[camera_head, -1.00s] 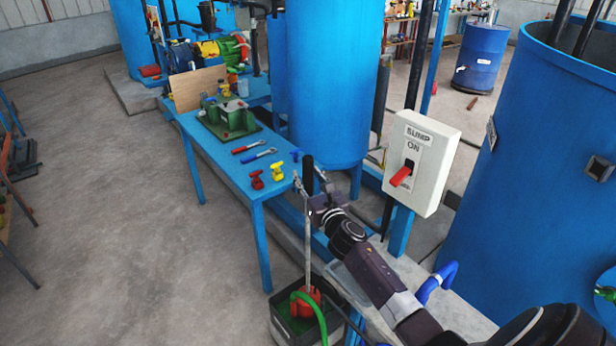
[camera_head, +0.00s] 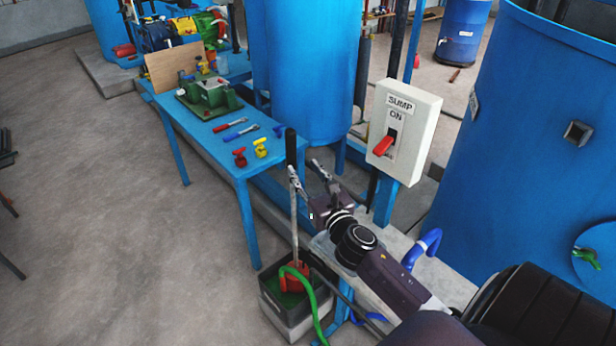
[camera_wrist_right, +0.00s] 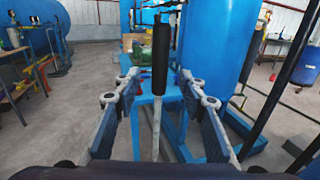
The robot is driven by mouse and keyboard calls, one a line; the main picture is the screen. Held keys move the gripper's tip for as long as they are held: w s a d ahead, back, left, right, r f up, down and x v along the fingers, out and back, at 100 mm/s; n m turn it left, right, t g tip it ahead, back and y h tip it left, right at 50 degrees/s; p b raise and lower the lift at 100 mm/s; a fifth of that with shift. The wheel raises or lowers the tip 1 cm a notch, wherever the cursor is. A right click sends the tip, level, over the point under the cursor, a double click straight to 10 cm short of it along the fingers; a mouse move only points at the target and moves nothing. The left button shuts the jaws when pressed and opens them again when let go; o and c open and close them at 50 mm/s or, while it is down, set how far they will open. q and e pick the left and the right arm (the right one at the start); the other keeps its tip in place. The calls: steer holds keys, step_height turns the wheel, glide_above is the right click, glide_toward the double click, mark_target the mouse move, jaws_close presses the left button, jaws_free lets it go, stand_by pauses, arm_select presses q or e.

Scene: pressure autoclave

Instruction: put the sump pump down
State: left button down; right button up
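The sump pump has a red body (camera_head: 296,277), a thin upright metal rod (camera_head: 294,215) and a black handle (camera_head: 291,147) on top. Its red body sits inside a grey open box (camera_head: 299,328), with a green hose (camera_head: 309,285) curving out of it. The rod stands nearly upright. My right gripper (camera_head: 305,168) is beside the upper rod, fingers spread. In the right wrist view, the black handle (camera_wrist_right: 160,58) and rod show between the open fingers of my right gripper (camera_wrist_right: 158,80), with clear gaps on both sides. My left gripper is out of view.
A blue table (camera_head: 213,150) behind holds a green device (camera_head: 210,97), wrenches and small red and yellow valves. A white SUMP switch box (camera_head: 404,130) with a red lever stands right of the gripper. Large blue tanks (camera_head: 308,70) stand behind.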

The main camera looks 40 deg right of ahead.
steer(key=shift+v, duration=0.8)
steer(key=s+a+f+m+g+y, duration=0.2)
steer(key=a+f+m+y, duration=0.2)
steer(key=a+f+m, duration=0.9)
steer(key=s+f+m+g, duration=0.2)
steer(key=s+f+m, duration=0.1)
steer(key=f, duration=0.5)
steer(key=s+f+m+g, duration=0.2)
steer(key=s+f+m, duration=0.15)
steer(key=f, duration=0.45)
steer(key=s+a+f+m+g, duration=0.1)
steer(key=s+f+m+g, duration=0.1)
steer(key=s+f, duration=0.4)
steer(key=s+a+f+m+g, duration=0.15)
steer(key=s+f, duration=0.25)
steer(key=f, duration=0.4)
steer(key=s+f+m+g, duration=0.2)
steer(key=s+f, duration=0.3)
steer(key=s, duration=0.5)
steer(key=s+a+f+m+g, duration=0.1)
steer(key=s+f+m+g, duration=0.1)
steer(key=s+f, duration=0.4)
steer(key=s+f+m+g, duration=0.3)
steer(key=s+f, duration=0.2)
steer(key=s, duration=1)
steer(key=shift+s+a+f+m, duration=0.15)
steer(key=shift+a+f+m, duration=0.15)
steer(key=shift+m, duration=0.1)
